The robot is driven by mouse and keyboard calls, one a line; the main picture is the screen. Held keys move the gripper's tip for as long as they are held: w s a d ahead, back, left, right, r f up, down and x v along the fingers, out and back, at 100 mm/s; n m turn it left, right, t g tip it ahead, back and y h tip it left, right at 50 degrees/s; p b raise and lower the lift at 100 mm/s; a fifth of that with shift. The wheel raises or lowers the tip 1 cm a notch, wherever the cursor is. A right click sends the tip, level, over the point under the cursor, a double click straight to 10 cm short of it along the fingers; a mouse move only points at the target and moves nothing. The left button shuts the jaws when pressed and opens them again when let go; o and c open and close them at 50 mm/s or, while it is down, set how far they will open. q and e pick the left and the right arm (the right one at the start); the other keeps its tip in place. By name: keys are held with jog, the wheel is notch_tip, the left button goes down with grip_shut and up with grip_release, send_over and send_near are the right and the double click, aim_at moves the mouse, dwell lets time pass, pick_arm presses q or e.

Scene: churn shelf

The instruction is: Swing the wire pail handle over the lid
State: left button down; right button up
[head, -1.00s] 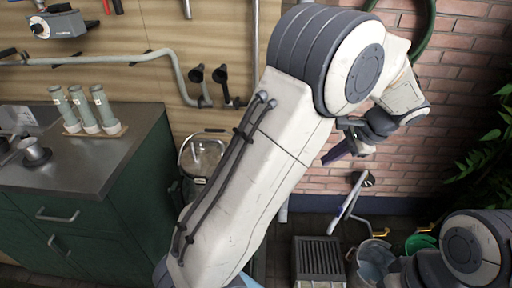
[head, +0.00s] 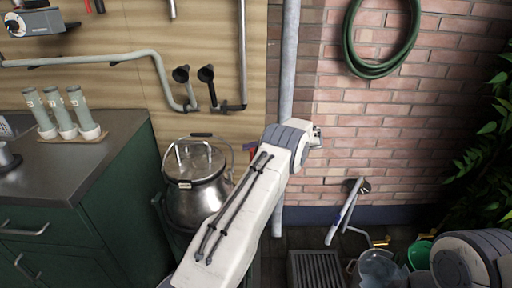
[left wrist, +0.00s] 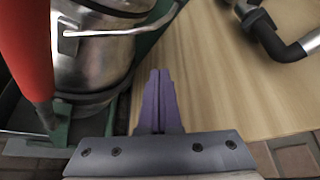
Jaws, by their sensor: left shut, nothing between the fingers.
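The metal pail (head: 196,205) stands upright beside the green cabinet with its lid (head: 197,162) on top. I cannot tell exactly how the wire handle runs. In the left wrist view the pail (left wrist: 95,65) fills the upper left, with a pale curved bar (left wrist: 120,31) across it. My left gripper (left wrist: 160,75) is shut and empty, right of the pail and apart from it. In the head view my forearm mostly hides it. My right gripper is out of view.
The green cabinet (head: 110,200) stands left of the pail, with three bottles (head: 62,115) on top. A wooden panel (head: 120,90) with pipes (head: 175,80) is behind. Buckets (head: 378,268) and a dark grate (head: 315,268) lie on the floor to the right.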

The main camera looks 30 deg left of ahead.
pick_arm(q)
jog(key=shift+s+a+r, duration=0.25)
jog(key=shift+s+a, duration=0.35)
jog(key=shift+s+a+r, duration=0.2)
jog(key=shift+s+a, duration=0.35)
jog(key=shift+s, duration=0.05)
jog(key=shift+s+a+r, duration=0.25)
jog(key=shift+s+a, duration=0.35)
